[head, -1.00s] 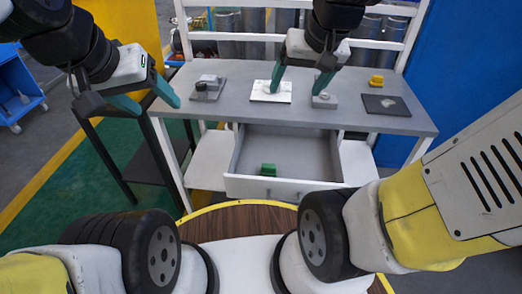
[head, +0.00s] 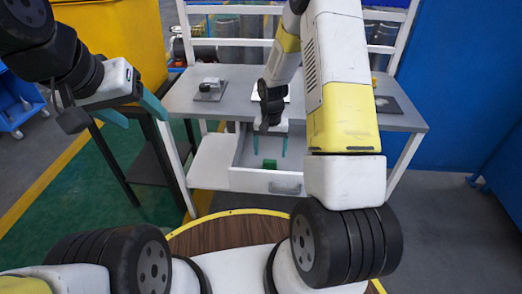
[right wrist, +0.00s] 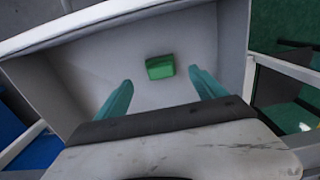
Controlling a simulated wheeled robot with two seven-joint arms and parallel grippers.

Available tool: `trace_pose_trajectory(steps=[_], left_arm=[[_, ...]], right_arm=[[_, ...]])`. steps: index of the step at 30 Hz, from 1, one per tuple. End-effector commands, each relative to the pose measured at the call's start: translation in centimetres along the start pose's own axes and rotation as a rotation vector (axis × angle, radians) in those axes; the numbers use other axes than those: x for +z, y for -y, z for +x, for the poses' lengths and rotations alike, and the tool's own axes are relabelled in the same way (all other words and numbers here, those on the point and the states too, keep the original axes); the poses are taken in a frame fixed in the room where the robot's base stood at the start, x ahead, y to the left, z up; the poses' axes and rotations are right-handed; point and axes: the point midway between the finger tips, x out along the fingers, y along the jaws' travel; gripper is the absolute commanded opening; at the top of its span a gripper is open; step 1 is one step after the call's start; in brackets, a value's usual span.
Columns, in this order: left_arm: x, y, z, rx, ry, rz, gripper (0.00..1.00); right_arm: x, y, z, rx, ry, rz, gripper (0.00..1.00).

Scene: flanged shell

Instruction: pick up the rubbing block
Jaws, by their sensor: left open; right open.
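The rubbing block, which I take to be the green block (head: 269,164), lies on the floor of the open drawer (head: 240,180). In the right wrist view the green block (right wrist: 160,67) sits ahead of and between my fingers, apart from both. My right gripper (head: 270,152) is open and empty, pointing down into the drawer above the block; its gap to the block is hard to judge. My left gripper (head: 135,110) is open and empty at the left, beside the workbench's left end.
On the grey workbench (head: 235,82) stand a grey plate with a part (head: 209,88), a white plate (head: 286,92) and a dark plate (head: 390,105). My right arm hides part of the bench top.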

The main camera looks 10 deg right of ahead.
Motion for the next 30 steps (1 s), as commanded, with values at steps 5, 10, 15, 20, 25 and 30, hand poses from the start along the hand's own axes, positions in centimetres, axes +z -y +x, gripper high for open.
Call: trace_pose_trajectory(steps=[5,10,15,20,25,30], left_arm=[[0.0,0.0,0.0,0.000,0.000,0.000,0.64],[0.0,0.0,0.0,0.000,0.000,0.000,0.64],[0.0,0.0,0.0,0.000,0.000,0.000,0.64],[0.0,0.0,0.0,0.000,0.000,0.000,0.64],[0.0,0.0,0.0,0.000,0.000,0.000,0.64],[0.0,0.0,0.0,0.000,0.000,0.000,0.64]], right_arm=[[0.0,0.0,2.0,0.002,0.004,0.001,0.80],[-0.2,0.0,4.0,0.001,0.004,0.000,0.80],[-0.6,0.0,6.6,0.001,0.004,0.001,0.80],[-0.6,0.0,7.8,0.001,0.003,0.000,0.80],[-0.6,0.0,7.8,0.001,0.002,0.000,0.80],[-0.6,0.0,7.8,0.001,0.002,0.000,0.56]])
